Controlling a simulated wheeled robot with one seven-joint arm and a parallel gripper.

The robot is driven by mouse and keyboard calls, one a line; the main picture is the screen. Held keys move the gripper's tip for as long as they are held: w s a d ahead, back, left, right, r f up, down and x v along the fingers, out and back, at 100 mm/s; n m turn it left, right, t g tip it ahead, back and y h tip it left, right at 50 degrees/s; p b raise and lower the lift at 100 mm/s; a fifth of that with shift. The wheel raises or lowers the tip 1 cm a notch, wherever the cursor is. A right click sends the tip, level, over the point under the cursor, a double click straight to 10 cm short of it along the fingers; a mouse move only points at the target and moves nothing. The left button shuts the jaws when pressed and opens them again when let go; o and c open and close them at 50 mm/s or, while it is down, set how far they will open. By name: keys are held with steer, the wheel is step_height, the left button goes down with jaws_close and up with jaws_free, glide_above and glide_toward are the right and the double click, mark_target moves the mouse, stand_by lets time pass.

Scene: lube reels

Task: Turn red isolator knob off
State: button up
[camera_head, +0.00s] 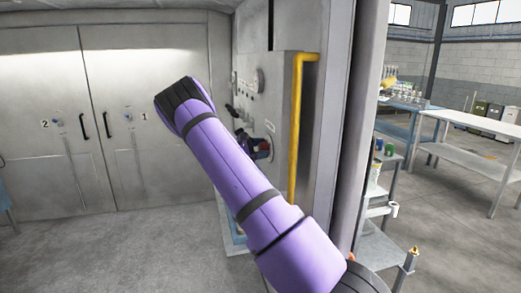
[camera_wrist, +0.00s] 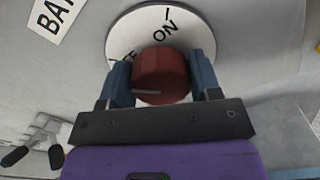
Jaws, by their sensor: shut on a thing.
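The red isolator knob (camera_wrist: 160,76) sits in front of a round white dial plate (camera_wrist: 128,30) in the wrist view. The dial carries the word ON and a partly hidden second word ending in F. My gripper (camera_wrist: 160,82) has its two blue fingers on either side of the knob, shut on it. A pale line shows on the knob's near face. My purple arm hides part of the panel there.
A white label (camera_wrist: 57,18) and a metal fitting with black ends (camera_wrist: 40,140) are near the knob. A yellow pipe (camera_head: 297,130) runs down the panel's right side. Grey doors (camera_head: 100,110) stand at left; shelves (camera_head: 385,210) stand at right. Floor at lower left is clear.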

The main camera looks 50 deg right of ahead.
steer(key=shift+w+r, duration=0.1)
steer(key=shift+r, duration=0.1)
steer(key=o, duration=0.9)
steer(key=shift+f, duration=0.1)
steer(key=v, duration=1.1)
